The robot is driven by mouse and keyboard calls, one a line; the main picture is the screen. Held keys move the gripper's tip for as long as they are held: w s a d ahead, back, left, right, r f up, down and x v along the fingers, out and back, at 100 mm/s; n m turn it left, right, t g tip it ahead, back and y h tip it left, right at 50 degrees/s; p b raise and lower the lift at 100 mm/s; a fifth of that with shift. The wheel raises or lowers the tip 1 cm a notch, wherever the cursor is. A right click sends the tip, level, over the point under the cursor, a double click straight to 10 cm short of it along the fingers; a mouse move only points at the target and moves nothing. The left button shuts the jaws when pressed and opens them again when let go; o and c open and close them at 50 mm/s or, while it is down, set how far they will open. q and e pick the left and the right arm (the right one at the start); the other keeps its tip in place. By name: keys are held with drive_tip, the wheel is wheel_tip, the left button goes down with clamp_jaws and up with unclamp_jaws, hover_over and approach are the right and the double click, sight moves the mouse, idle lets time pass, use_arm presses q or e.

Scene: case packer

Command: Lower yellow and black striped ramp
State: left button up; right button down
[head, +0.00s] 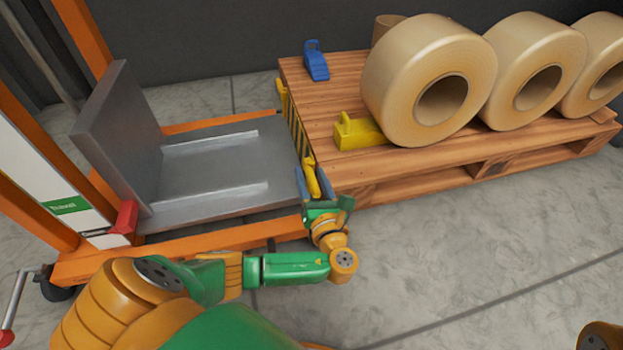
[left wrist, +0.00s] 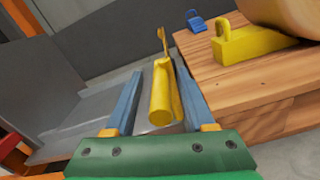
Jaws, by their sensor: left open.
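The yellow and black striped ramp (head: 295,125) stands upright, seen nearly edge-on, between the grey lift platform and the wooden pallet. A yellow handle (head: 311,177) sticks out at its near end, and it shows large in the left wrist view (left wrist: 162,98). My left gripper (head: 312,182) is open at the handle. In the left wrist view its two blue fingers (left wrist: 157,68) lie on either side of the handle, with a visible gap on the left. Whether the right finger touches the handle cannot be told. My right gripper is out of view.
The wooden pallet (head: 400,185) carries several large tan rolls (head: 385,70), a yellow wedge (head: 358,132) and a blue wedge (head: 316,64). The grey lift platform (head: 215,165) in its orange frame is empty. The floor in front of the pallet is clear.

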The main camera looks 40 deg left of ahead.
use_arm(q)
clamp_jaws()
idle(1.3)
